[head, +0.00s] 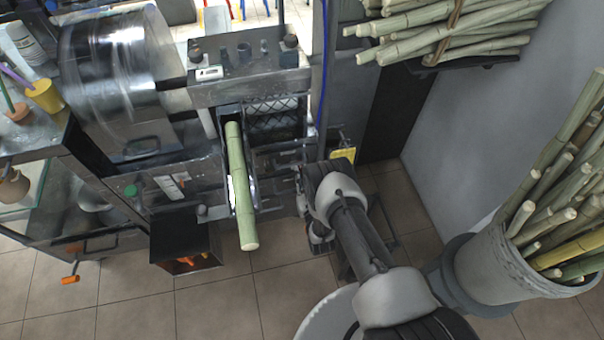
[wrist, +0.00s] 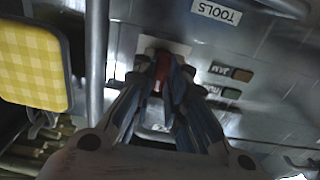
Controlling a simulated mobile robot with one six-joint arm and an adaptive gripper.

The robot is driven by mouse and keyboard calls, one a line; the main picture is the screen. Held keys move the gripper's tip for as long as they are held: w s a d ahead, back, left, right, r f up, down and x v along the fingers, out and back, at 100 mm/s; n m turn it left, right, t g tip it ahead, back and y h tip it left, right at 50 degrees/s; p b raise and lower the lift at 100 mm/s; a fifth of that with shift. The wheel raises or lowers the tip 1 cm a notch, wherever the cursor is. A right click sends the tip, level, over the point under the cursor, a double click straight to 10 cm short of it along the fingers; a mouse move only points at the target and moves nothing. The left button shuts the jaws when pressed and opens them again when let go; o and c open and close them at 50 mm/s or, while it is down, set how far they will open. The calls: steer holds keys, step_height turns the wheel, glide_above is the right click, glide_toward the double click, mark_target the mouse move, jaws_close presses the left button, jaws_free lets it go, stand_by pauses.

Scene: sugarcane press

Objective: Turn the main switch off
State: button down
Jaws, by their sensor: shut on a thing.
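The main switch shows in the wrist view as a red handle (wrist: 162,72) on a pale plate (wrist: 172,47) on the grey metal panel. My gripper (wrist: 163,88) has its two fingers closed around the red handle, one on each side. The fingers cover much of the handle, and I cannot read its setting. In the head view my arm reaches to the machine's front, and my gripper (head: 319,238) is partly covered by the arm. The switch itself is hidden there.
Beside the switch are two small labelled buttons (wrist: 232,82) and a TOOLS label (wrist: 216,12). A cane stalk (head: 240,185) sticks out of the press. A bin of canes (head: 510,265) stands at the right.

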steer(key=shift+w+r, duration=0.1)
steer(key=c, duration=1.6)
jaws_free()
steer(key=v, duration=0.7)
steer(key=shift+s, duration=0.3)
steer(key=shift+d, duration=0.1)
